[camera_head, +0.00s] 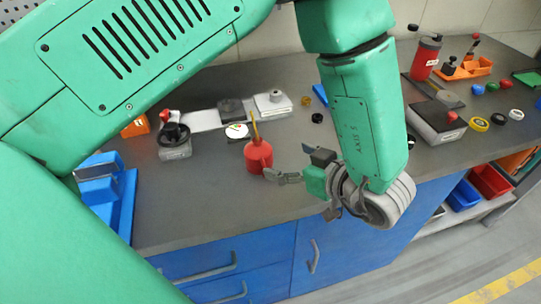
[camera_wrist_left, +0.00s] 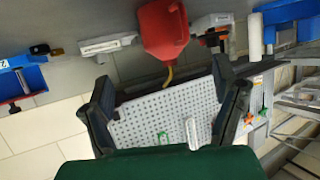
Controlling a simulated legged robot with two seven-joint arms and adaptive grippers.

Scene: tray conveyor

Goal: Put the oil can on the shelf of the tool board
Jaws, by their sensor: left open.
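The red oil can (camera_head: 258,157) with a yellow spout stands upright on the grey bench top in the head view. It also shows upside down at the top of the left wrist view (camera_wrist_left: 164,30). My left gripper (camera_head: 289,163) is open and empty just right of the can, with one finger close to its lower side; I cannot tell whether they touch. In the wrist view the can is ahead of the spread fingertips (camera_wrist_left: 163,74). A perforated tool board (camera_wrist_left: 165,112) shows between the fingers; I cannot make out its shelf clearly. My right gripper is not in view.
A blue stand (camera_head: 118,197) is at the left. A red canister (camera_head: 426,58) and an orange tray (camera_head: 466,69) are at the right. Bench in front of the can is clear.

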